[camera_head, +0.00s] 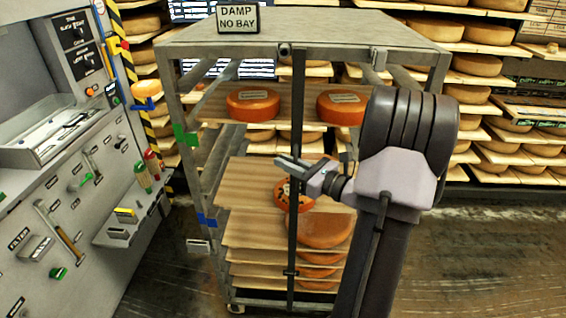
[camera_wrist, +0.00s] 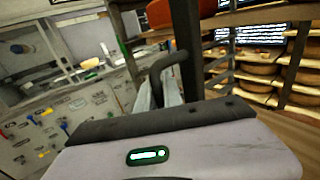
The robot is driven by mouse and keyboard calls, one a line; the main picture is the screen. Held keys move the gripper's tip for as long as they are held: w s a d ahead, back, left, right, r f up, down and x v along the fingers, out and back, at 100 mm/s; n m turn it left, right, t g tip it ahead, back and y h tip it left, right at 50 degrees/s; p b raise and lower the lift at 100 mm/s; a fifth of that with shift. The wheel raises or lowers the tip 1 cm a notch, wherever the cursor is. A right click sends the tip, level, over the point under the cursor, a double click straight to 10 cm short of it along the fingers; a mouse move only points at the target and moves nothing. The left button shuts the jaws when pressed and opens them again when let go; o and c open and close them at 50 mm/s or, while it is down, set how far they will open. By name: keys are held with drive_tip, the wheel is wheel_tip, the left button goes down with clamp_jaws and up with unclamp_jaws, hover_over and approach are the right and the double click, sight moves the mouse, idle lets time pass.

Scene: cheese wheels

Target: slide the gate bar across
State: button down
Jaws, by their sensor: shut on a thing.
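The gate bar (camera_head: 298,95) is a dark upright bar standing across the front of the wheeled rack (camera_head: 300,38), near the middle of its opening. It also shows in the wrist view (camera_wrist: 187,40), with a dark curved handle (camera_wrist: 168,64) on it. My gripper (camera_head: 297,168) is at the bar at about mid height, reaching in from the right. In the wrist view its pale fingers (camera_wrist: 160,95) are closed around the handle. The exact contact is partly hidden by the gripper body.
Orange cheese wheels (camera_head: 253,105) (camera_head: 342,108) sit on the rack's upper board, and more wheels lie on lower boards. A "DAMP NO BAY" sign (camera_head: 238,18) stands on top. A grey tool panel (camera_head: 75,190) is at left. Cheese shelves (camera_head: 490,100) line the back; floor at right is clear.

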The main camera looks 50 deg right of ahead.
drive_tip(key=c, duration=1.8)
unclamp_jaws()
drive_tip(key=shift+s+d, duration=0.15)
drive_tip(key=shift+o, duration=0.2)
drive_tip(key=s+d+p, duration=0.1)
drive_tip(key=s+p, duration=0.1)
drive_tip(key=s, duration=1.5)
drive_tip(key=shift+s+d, duration=0.15)
drive_tip(key=shift+s, duration=0.1)
